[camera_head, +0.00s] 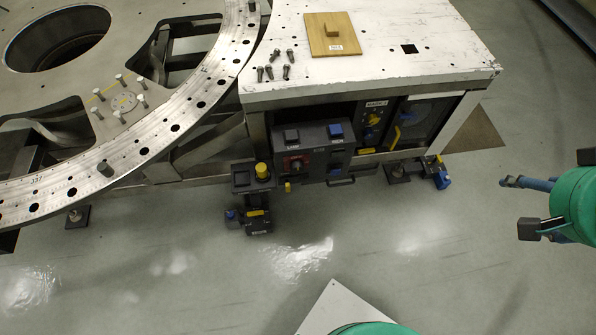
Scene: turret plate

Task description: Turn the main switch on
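The main switch looks to be the small yellow and blue knob (374,119) under a white label (376,104) that seems to start with "MAIN". It sits on a dark panel in the bay under the metal table. Its turn position is too small to tell. My gripper (523,206) is at the right edge beside my green arm link, well to the right of the switch and apart from it. Dark and blue parts show there, but whether the fingers are open or shut is unclear. Nothing is seen held.
A dark control box (325,150) with black and blue buttons juts out left of the switch. A yellow handle (395,137) is to its right. Clamp-like blocks (251,190) stand on the floor. The metal table (440,45) overhangs the bay. Floor between gripper and table is mostly clear.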

